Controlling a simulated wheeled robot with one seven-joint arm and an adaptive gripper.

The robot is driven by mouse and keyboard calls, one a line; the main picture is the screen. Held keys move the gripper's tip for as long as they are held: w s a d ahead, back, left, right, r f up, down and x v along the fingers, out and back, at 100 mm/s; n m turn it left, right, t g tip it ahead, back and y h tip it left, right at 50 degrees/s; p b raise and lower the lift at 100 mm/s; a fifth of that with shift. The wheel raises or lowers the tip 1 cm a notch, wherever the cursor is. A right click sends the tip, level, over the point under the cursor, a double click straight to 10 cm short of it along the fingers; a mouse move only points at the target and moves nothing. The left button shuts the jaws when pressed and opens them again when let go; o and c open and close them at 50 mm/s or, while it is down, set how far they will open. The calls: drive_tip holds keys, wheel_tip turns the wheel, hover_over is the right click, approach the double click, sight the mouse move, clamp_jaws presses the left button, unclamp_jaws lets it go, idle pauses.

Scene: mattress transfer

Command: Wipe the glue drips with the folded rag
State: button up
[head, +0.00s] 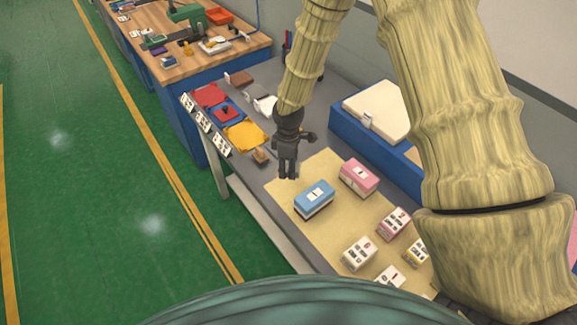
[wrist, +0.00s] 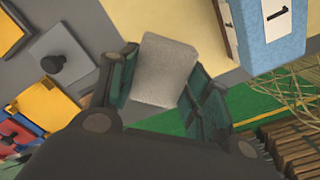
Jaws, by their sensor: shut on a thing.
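The folded rag (wrist: 165,70) is a light grey pad between the two fingers of my gripper (wrist: 163,90) in the wrist view. My gripper is shut on it. In the head view my gripper (head: 288,170) points down over the far left part of the tan sheet (head: 320,238), left of and beyond the blue block (head: 314,197). I cannot make out the rag in the head view, nor whether it touches the sheet. I cannot make out any glue drips in either view.
A pink block (head: 359,177) and several white marked blocks (head: 359,253) stand on the sheet. Red, blue and yellow pieces (head: 246,135) lie to the left. A blue-sided bin with a cream pad (head: 377,108) stands to the right. The blue block (wrist: 265,35) is close in the wrist view.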

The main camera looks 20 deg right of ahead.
drive_tip(key=shift+r+p, duration=1.05)
drive_tip(key=shift+r, duration=0.4)
